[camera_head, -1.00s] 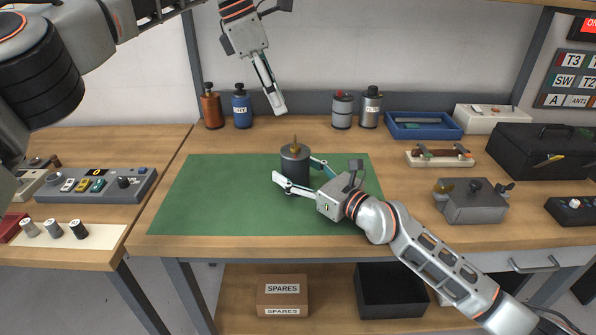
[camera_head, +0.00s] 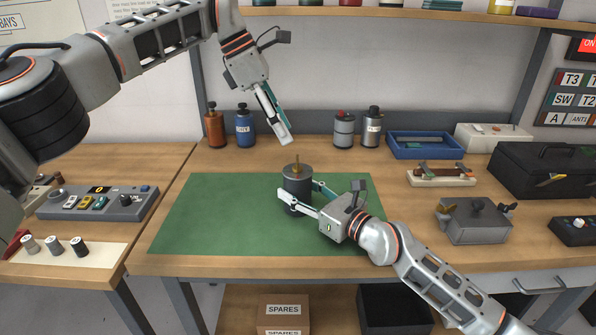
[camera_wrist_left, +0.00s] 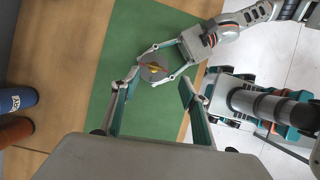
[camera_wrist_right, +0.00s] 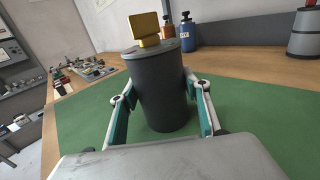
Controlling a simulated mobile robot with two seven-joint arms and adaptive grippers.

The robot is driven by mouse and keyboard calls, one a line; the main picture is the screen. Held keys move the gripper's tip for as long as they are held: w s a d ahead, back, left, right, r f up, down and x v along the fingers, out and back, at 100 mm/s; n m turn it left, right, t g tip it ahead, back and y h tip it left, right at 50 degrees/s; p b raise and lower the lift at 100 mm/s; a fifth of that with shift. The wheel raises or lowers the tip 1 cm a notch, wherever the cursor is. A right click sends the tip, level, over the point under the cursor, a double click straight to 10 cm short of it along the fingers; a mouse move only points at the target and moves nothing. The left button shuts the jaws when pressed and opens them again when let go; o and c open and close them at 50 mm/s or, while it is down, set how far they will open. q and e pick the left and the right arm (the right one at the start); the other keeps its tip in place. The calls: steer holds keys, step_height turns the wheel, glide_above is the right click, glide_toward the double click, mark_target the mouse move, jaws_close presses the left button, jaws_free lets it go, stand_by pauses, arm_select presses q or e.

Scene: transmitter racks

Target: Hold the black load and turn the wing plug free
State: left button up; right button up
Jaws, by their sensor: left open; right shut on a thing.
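The black load (camera_head: 297,186) is a dark upright cylinder on the green mat (camera_head: 215,215). The brass wing plug (camera_head: 297,166) stands up from its top; it also shows as a flat brass wing in the right wrist view (camera_wrist_right: 145,26). My right gripper (camera_head: 299,199) is shut on the load, one finger on each side of its body. My left gripper (camera_head: 283,138) is open and empty, above and slightly behind the load, fingers pointing down. In the left wrist view the load's top with the plug (camera_wrist_left: 154,68) lies beyond the open fingers.
Orange (camera_head: 214,127) and blue (camera_head: 244,127) bottles and two grey canisters (camera_head: 344,130) stand at the back. A grey box (camera_head: 474,222) with wing parts and a black case (camera_head: 546,172) are on the right. A meter panel (camera_head: 98,203) is on the left. The mat's left half is clear.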

arm_select(q)
steer(key=w+a+f+m+h, duration=0.1)
steer(key=a+f+h, duration=0.3)
steer(key=a+h, duration=0.4)
steer(key=x, duration=1.2)
steer(key=shift+d+r, duration=0.15)
steer(key=shift+d, duration=0.1)
steer(key=c, duration=1.1)
